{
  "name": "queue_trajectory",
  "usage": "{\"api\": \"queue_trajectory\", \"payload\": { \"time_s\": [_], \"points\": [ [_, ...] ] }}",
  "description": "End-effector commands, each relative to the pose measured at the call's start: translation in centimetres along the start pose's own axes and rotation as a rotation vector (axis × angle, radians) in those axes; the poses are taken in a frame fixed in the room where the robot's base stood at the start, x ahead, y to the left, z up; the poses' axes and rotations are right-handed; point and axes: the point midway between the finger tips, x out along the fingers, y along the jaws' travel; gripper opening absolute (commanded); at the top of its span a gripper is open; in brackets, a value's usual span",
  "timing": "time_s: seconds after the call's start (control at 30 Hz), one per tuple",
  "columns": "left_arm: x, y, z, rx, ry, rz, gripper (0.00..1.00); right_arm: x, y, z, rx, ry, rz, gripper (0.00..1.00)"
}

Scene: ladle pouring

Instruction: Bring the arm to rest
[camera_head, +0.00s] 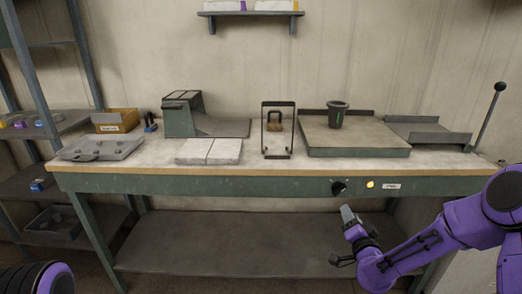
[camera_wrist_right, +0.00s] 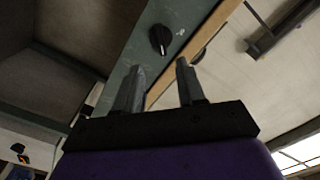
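My right arm is purple and comes in from the right in the head view. Its gripper (camera_head: 345,212) is in front of the workbench, just below the bench's front edge and near the black knob (camera_head: 339,188). In the right wrist view the two grey fingers of the right gripper (camera_wrist_right: 161,65) stand apart with nothing between them. The knob (camera_wrist_right: 159,38) shows beyond the fingertips, apart from them. Of my left arm only a rounded purple and black part shows at the bottom left of the head view; its gripper is out of view.
The workbench (camera_head: 260,182) holds a dark cup (camera_head: 337,115) on a square plate (camera_head: 355,142), a metal frame (camera_head: 264,130), a grey-green machine (camera_head: 180,120), a grey tray (camera_head: 100,149) and a cardboard box (camera_head: 115,120). A lever (camera_head: 488,117) rises at right. A lower shelf (camera_head: 230,245) is bare.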

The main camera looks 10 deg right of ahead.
Motion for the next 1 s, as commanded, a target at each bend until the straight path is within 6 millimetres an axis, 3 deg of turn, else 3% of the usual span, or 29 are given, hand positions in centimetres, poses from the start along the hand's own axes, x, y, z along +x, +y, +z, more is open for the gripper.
{"api": "queue_trajectory", "payload": {
  "time_s": [0.07, 0.17, 0.27, 0.3, 0.37, 0.4, 0.5, 0.6, 0.73, 1.0],
  "points": [
    [0.0, 0.0, 0.0, 0.000, 0.000, 0.000, 0.43, -0.7, 1.2, 1.0, -0.004, -0.034, 0.067, 0.39],
    [-0.7, -0.1, -0.3, 0.000, 0.000, 0.000, 0.43, -4.5, 3.4, 5.3, -0.051, -0.179, 0.225, 0.39],
    [-2.0, -0.2, -0.8, 0.000, 0.000, 0.000, 0.43, -11.1, 6.8, 10.3, -0.150, -0.375, 0.409, 0.39],
    [-2.5, -0.2, -1.0, 0.000, 0.000, 0.000, 0.43, -14.2, 8.2, 11.9, -0.196, -0.453, 0.479, 0.39],
    [-3.2, -0.3, -1.4, 0.000, 0.000, 0.000, 0.43, -19.1, 10.1, 13.6, -0.267, -0.565, 0.578, 0.39],
    [-3.7, -0.3, -1.5, 0.000, 0.000, 0.000, 0.43, -22.4, 11.2, 14.3, -0.314, -0.635, 0.636, 0.39],
    [-4.8, -0.4, -2.0, 0.000, 0.000, 0.000, 0.43, -29.6, 13.1, 15.0, -0.425, -0.782, 0.748, 0.39],
    [-5.5, -0.5, -2.3, 0.000, 0.000, 0.000, 0.43, -34.6, 14.1, 15.0, -0.507, -0.887, 0.798, 0.39],
    [-5.8, -0.5, -2.4, 0.000, 0.000, 0.000, 0.43, -37.1, 14.8, 15.3, -0.548, -0.950, 0.811, 0.39],
    [-5.7, -0.5, -2.3, 0.000, 0.000, 0.000, 0.43, -37.2, 15.0, 15.5, -0.546, -0.950, 0.813, 0.39]
  ]
}}
